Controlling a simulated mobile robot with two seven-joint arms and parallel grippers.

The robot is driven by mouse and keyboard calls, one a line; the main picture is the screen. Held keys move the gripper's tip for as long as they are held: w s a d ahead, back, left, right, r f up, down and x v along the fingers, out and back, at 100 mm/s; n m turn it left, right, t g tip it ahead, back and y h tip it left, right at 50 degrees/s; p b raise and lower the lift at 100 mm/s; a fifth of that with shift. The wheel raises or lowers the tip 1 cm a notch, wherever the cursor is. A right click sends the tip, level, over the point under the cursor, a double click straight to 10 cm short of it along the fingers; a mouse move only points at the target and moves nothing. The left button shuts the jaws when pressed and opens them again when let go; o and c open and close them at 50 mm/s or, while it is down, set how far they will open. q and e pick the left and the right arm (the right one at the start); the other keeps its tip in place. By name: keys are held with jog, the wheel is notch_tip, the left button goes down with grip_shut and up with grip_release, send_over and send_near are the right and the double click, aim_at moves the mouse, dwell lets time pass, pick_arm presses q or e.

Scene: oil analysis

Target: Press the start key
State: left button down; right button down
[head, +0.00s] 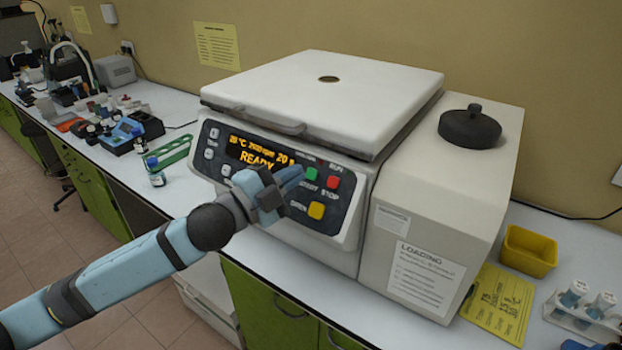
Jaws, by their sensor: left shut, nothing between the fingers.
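The start key is the green button (311,173) on the sloped front panel of a white centrifuge (290,200). A red stop key (332,182) is to its right and a yellow open key (316,210) is below. The amber display (258,152) reads READY. The centrifuge lid (320,95) is down. My left gripper (296,176) is shut and empty in front of the panel, its tips just left of and below the green key. I cannot tell whether they touch the panel. My right gripper is not clearly in view.
A green rack (168,154) and a small bottle (156,174) stand left of the centrifuge. A black knob-topped lid (469,127) lies on the right housing. A yellow tray (529,250), a yellow note (499,304) and a tube rack (582,316) are at right.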

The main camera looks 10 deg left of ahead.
aim_at(312, 174)
pick_arm(q)
jog(key=shift+w+d+f, duration=0.25)
jog(key=shift+w+f, duration=0.15)
jog(key=shift+w, duration=0.2)
jog(key=shift+w+d+f, duration=0.2)
jog(key=shift+w+f, duration=0.2)
jog(key=shift+w, duration=0.2)
jog(key=shift+w+f, duration=0.1)
jog(key=shift+w, duration=0.15)
dwell(1.1)
jog(key=shift+w+d+f, duration=0.1)
jog(key=shift+w+f, duration=0.1)
jog(key=shift+w+d+f, duration=0.15)
jog(key=shift+w+f, duration=0.05)
jog(key=shift+w, duration=0.1)
dwell(0.9)
jog(key=shift+s+r, duration=0.1)
jog(key=shift+s+a+r+p, duration=0.25)
jog(key=shift+s+r+p, duration=0.15)
jog(key=shift+s, duration=0.15)
